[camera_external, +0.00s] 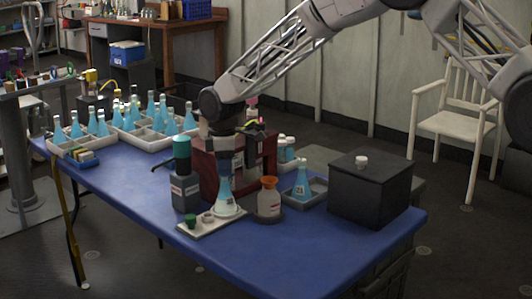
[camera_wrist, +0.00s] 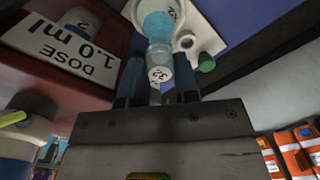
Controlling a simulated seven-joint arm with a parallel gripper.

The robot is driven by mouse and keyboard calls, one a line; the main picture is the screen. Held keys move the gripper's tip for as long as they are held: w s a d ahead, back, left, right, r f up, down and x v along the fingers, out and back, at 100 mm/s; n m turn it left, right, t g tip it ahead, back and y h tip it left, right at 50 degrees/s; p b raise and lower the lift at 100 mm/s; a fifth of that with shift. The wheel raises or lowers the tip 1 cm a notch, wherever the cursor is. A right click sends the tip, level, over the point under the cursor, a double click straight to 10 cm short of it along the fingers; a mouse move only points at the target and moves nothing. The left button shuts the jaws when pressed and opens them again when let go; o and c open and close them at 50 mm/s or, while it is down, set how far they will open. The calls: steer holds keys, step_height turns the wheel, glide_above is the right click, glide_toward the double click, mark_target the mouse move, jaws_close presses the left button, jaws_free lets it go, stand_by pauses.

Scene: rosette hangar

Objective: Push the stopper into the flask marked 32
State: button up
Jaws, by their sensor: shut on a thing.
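The flask marked 32 (camera_external: 224,196) holds blue liquid and stands upright on a small white tray (camera_external: 203,230) near the table's front edge. In the wrist view the flask (camera_wrist: 159,22) shows part of its 32 label. My gripper (camera_external: 223,168) is directly above the flask, pointing down. In the wrist view my gripper (camera_wrist: 159,88) is shut on a pale stopper (camera_wrist: 159,74) marked 32, between its two fingers. The stopper is in line with the flask's neck and appears to be at its mouth. How deep it sits I cannot tell.
A green stopper (camera_external: 190,220) is on the white tray. A teal-capped grey device (camera_external: 184,190) stands close at left, a dark red stand (camera_external: 208,160) behind.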

stand_by(0.3)
steer(key=o, duration=1)
steer(key=shift+o, duration=0.2)
steer(key=shift+r, duration=0.15)
steer(key=shift+w+r, duration=0.1)
steer(key=shift+r, duration=0.65)
steer(key=shift+o, duration=0.7)
steer(key=shift+r, duration=0.25)
steer(key=shift+o, duration=0.2)
steer(key=shift+r, duration=1)
steer(key=shift+o, duration=0.5)
steer(key=shift+r, duration=0.65)
